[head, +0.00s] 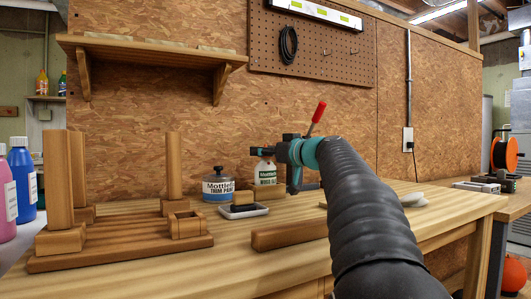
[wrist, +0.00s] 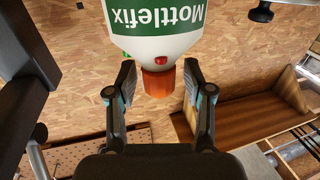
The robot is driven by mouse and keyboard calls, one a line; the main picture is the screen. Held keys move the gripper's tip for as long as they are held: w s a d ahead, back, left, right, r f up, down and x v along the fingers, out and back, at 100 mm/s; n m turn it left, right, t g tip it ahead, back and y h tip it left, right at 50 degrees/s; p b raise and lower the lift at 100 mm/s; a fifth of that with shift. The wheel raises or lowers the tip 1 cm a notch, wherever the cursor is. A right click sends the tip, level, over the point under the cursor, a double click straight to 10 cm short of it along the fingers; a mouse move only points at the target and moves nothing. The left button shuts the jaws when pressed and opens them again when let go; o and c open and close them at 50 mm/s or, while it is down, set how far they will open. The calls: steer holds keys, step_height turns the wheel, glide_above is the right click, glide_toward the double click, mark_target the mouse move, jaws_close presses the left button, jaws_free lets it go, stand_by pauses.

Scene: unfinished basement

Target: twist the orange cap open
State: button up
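The white bottle with a green Mottlefix label (head: 265,172) stands on the workbench near the back board. In the wrist view the bottle (wrist: 155,30) appears upside down. Its orange cap (wrist: 158,84) lies between the two fingers of my gripper (wrist: 160,88). The fingers are open, with a visible gap on each side of the cap. A small red dot shows on the bottle just beside the cap. In the head view my gripper (head: 263,152) reaches the bottle's top from the right and hides the cap.
A wooden rack with posts (head: 120,250) fills the left. A wood bar (head: 288,234) lies in front. A red handle (head: 319,112) rises behind my wrist.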

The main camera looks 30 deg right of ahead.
steer(key=v, duration=1.2)
stand_by(0.6)
